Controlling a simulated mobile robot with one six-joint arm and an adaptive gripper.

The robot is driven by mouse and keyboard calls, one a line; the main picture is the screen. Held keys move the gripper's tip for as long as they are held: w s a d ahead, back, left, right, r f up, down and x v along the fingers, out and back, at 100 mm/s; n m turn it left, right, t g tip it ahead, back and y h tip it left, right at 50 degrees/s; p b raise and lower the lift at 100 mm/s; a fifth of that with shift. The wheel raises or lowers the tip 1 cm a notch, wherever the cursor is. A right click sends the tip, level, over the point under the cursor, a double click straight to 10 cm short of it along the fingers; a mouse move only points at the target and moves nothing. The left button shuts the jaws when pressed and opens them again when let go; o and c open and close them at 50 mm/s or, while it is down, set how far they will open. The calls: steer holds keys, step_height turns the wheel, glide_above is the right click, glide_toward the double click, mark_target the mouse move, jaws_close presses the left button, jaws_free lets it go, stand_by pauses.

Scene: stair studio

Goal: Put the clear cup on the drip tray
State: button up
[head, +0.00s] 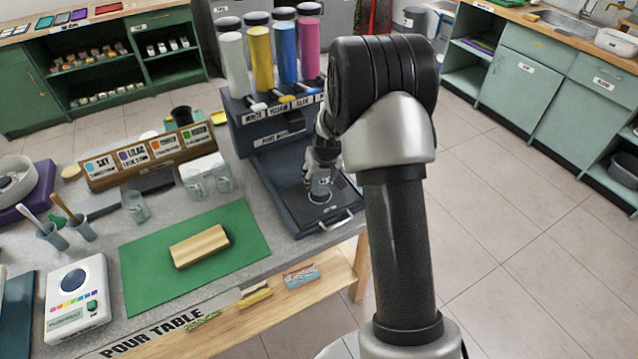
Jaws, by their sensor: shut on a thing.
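A clear cup (320,187) is between the fingers of my gripper (321,180), at the dark drip tray (282,177) in front of the paint dispenser. My gripper is shut on the cup and points down over the tray's right part. My arm hides part of the tray's right side. I cannot tell whether the cup's base touches the tray or hangs just above it.
The paint dispenser (271,128) stands behind the tray, with white, yellow, blue and pink tubes. Another clear cup (136,207) and clear lidded containers (206,176) stand to the left. A wooden block (200,246) lies on a green mat (142,288).

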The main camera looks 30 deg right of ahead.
steer(key=shift+f, duration=1.15)
steer(key=shift+f+b, duration=0.25)
steer(key=shift+b, duration=0.15)
steer(key=o, duration=1)
steer(key=shift+r, duration=0.1)
